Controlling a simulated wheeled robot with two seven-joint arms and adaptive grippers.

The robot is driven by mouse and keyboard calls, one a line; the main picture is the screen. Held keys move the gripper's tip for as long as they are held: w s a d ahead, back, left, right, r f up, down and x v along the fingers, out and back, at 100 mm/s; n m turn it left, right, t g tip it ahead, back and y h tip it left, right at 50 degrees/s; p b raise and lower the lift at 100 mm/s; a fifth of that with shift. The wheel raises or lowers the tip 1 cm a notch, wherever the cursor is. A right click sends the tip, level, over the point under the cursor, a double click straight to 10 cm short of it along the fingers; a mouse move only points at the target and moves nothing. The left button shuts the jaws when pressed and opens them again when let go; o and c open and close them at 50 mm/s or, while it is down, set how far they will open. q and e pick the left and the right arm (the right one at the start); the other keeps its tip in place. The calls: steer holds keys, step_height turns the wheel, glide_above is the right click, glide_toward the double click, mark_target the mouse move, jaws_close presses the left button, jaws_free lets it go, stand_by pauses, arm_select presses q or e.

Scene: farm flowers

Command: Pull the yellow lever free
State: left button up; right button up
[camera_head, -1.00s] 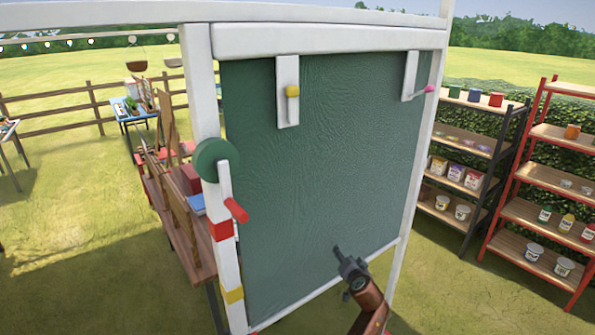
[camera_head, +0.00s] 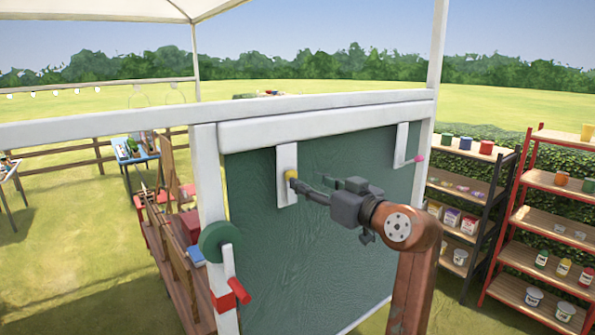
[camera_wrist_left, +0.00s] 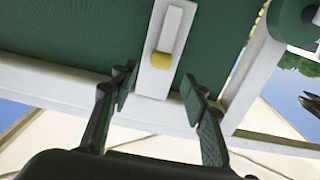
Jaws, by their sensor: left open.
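The yellow lever (camera_head: 291,174) shows as a small yellow knob on a white upright plate (camera_head: 287,198), near the top of the green panel (camera_head: 262,230). It also shows in the left wrist view (camera_wrist_left: 163,60), ahead of the fingers and roughly between their lines. My left gripper (camera_head: 302,188) is close to the knob in the head view, its tips just below and right of it. In the left wrist view its two fingers (camera_wrist_left: 158,92) are spread with nothing between them. I cannot tell whether a finger touches the knob.
A white frame (camera_head: 330,122) surrounds the panel. A pink knob (camera_head: 419,158) sits at its upper right, a green wheel (camera_head: 220,238) and red handle (camera_head: 239,290) at its left post. Shelves with pots (camera_head: 555,195) stand at the right. Open grass lies behind.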

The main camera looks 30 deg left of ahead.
mark_target(294, 174)
arm_select(q)
steer(key=p+x, duration=0.1)
steer(key=x, duration=0.4)
steer(key=shift+w+a+p, duration=0.1)
steer(key=shift+a+p, duration=0.05)
steer(key=shift+p, duration=0.25)
steer(key=shift+c, duration=0.6)
steer(key=c, duration=0.6)
jaws_close()
